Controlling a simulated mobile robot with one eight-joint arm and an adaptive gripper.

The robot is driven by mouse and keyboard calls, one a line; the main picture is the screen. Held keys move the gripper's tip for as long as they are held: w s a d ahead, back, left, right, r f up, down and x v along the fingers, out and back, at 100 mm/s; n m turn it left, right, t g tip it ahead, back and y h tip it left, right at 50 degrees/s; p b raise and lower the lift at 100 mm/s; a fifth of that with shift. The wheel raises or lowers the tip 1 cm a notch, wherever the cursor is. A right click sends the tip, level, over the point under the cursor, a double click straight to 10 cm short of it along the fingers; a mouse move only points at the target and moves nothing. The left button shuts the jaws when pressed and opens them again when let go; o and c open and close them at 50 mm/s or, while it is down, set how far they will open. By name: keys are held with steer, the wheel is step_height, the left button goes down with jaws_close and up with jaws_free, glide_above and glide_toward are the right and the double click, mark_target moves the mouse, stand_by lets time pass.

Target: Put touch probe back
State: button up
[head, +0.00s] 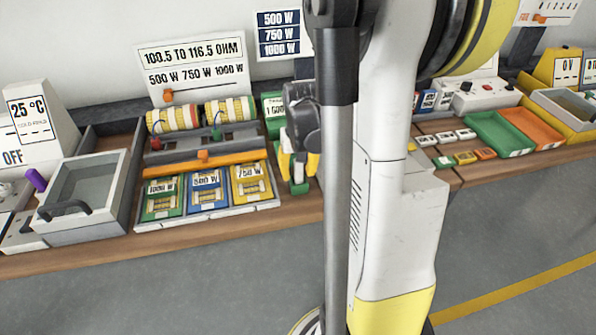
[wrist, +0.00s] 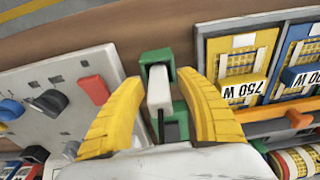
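A narrow green stand (wrist: 155,57) lies below my gripper in the wrist view, with a white and dark upright piece (wrist: 159,88) in it. This piece may be the touch probe; I cannot tell for certain. My gripper (wrist: 160,78) has its yellow fingers spread on either side of the piece, with gaps showing, and seems to hold nothing. In the head view my gripper (head: 299,160) points down at the green stand (head: 300,187), right of the card tray. My arm hides part of this area.
The tray of green, blue and yellow cards (head: 208,212) stands close left of the stand, with an orange bar (head: 205,157) and coil rolls behind. A grey panel with knobs and a red button (wrist: 60,100) is close on the other side. A grey basin (head: 85,190) stands far left.

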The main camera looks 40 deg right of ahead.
steer(key=r, duration=0.4)
steer(key=s+r, duration=0.1)
steer(key=r, duration=0.7)
steer(key=shift+s+a, duration=0.15)
steer(key=shift+a, duration=0.25)
steer(key=s+a+r+n+t, duration=0.1)
steer(key=s+a+n+t, duration=0.1)
steer(key=a, duration=1)
steer(key=s+a+r+n+t, duration=0.1)
steer(key=a+n+t, duration=0.3)
steer(key=a, duration=0.9)
steer(key=shift+s+y, duration=0.4)
steer(key=shift+s, duration=0.4)
steer(key=shift+d+r, duration=0.1)
